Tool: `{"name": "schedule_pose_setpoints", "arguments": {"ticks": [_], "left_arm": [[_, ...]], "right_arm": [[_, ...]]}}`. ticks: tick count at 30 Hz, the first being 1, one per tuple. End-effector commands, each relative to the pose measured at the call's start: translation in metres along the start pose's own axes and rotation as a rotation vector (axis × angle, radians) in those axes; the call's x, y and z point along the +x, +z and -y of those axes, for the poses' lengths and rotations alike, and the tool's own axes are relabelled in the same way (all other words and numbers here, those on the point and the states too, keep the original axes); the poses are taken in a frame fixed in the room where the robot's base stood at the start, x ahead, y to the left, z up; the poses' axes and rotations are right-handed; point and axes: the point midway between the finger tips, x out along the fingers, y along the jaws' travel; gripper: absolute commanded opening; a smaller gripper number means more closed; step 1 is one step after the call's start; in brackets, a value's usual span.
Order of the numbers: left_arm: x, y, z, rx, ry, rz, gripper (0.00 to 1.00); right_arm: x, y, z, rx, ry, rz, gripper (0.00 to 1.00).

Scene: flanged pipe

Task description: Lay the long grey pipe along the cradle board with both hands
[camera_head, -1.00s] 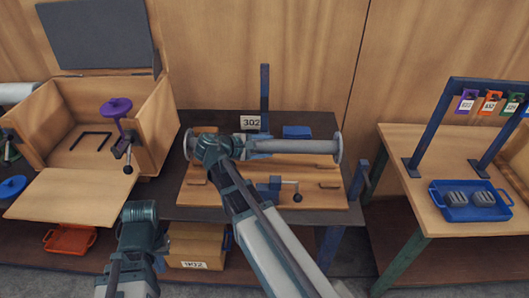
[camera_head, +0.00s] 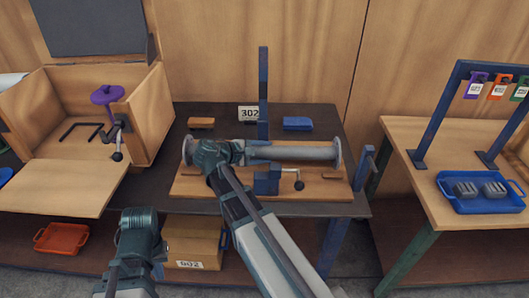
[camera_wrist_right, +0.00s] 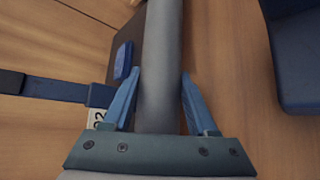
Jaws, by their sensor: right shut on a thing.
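The long grey pipe (camera_head: 297,153) has a round flange at each end and lies level, left to right, over the back part of the wooden cradle board (camera_head: 220,188). I cannot tell whether it touches the board. My right gripper (camera_head: 243,152) is at the pipe, left of its middle. In the right wrist view, its two blue fingers (camera_wrist_right: 160,78) are on either side of the pipe (camera_wrist_right: 162,40), shut on it. My left gripper (camera_head: 138,222) is low at the left, in front of the table and apart from the pipe; its fingers are hidden.
A blue clamp with a black-knobbed lever (camera_head: 267,182) stands on the board. Behind the pipe are a blue post (camera_head: 263,85), a 302 label (camera_head: 249,113), a blue block (camera_head: 297,123) and a wooden block (camera_head: 201,122). An open wooden box (camera_head: 148,115) stands left.

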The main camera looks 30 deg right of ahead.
Motion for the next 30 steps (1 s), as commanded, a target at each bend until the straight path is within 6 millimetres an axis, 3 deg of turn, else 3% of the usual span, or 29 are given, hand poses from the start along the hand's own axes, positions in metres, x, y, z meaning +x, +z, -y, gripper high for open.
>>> {"name": "schedule_pose_setpoints", "arguments": {"ticks": [12, 13, 18, 27, 30], "left_arm": [[0.006, 0.0, -0.001, 0.0, 0.0, 0.0, 0.0], [0.006, 0.0, -0.001, 0.0, 0.0, 0.0, 0.0], [0.005, 0.0, -0.001, 0.0, 0.0, 0.0, 0.0], [0.003, 0.0, 0.0, 0.0, 0.0, 0.0, 0.0], [-0.002, 0.0, 0.0, 0.0, 0.0, 0.0, 0.0]], "right_arm": [[0.003, -0.002, 0.004, 0.0, 0.004, 0.002, 0.0], [0.003, -0.003, 0.005, 0.0, 0.0, 0.0, 0.6], [0.002, -0.002, 0.004, 0.0, 0.0, 0.0, 0.88], [0.002, -0.001, 0.003, 0.0, 0.0, 0.0, 0.88], [-0.007, -0.001, 0.001, -0.001, 0.001, -0.001, 0.88]]}}
